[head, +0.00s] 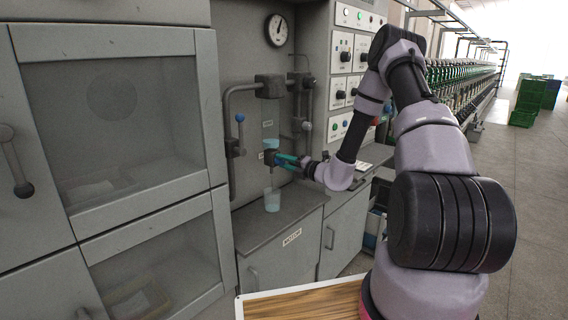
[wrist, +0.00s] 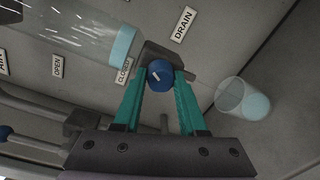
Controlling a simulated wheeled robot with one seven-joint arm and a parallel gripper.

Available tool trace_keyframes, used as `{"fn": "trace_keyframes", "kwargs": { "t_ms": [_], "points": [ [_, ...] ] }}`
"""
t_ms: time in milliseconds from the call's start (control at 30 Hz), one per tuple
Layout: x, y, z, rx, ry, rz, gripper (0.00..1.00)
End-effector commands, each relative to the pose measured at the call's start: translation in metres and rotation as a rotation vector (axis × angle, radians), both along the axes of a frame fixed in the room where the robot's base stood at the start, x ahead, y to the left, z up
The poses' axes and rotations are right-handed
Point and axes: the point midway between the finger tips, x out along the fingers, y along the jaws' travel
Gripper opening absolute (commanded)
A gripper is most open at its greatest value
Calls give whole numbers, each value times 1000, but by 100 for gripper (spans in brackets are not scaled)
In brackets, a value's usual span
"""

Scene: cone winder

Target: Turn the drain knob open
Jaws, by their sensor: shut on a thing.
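The blue drain knob (wrist: 160,75) sits on a dark valve block beside the DRAIN label (wrist: 184,23) in the wrist view. A white mark shows on its face. My gripper (wrist: 160,82) has its teal fingers closed on both sides of the knob. In the head view my gripper (head: 284,160) reaches the dark valve block (head: 270,157), and the knob is hard to make out there. A CLOSED label (wrist: 124,70) and an OPEN label (wrist: 57,66) stand nearby. A clear bowl with pale blue liquid (wrist: 129,44) adjoins the valve block.
A clear cup holding pale blue liquid (head: 272,200) stands on the grey cabinet top below the valve; it also shows in the wrist view (wrist: 242,98). Pipes and a blue-topped lever (head: 240,119) are left of the valve. A gauge (head: 277,30) hangs above.

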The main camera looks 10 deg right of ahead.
Motion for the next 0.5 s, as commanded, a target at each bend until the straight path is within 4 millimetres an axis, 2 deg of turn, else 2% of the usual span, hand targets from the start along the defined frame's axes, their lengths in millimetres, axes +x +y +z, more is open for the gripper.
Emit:
{"fn": "trace_keyframes", "kwargs": {
  "t_ms": [500],
  "points": [
    [0, -1, -1, 47, 38, -2, 0]
  ]
}}
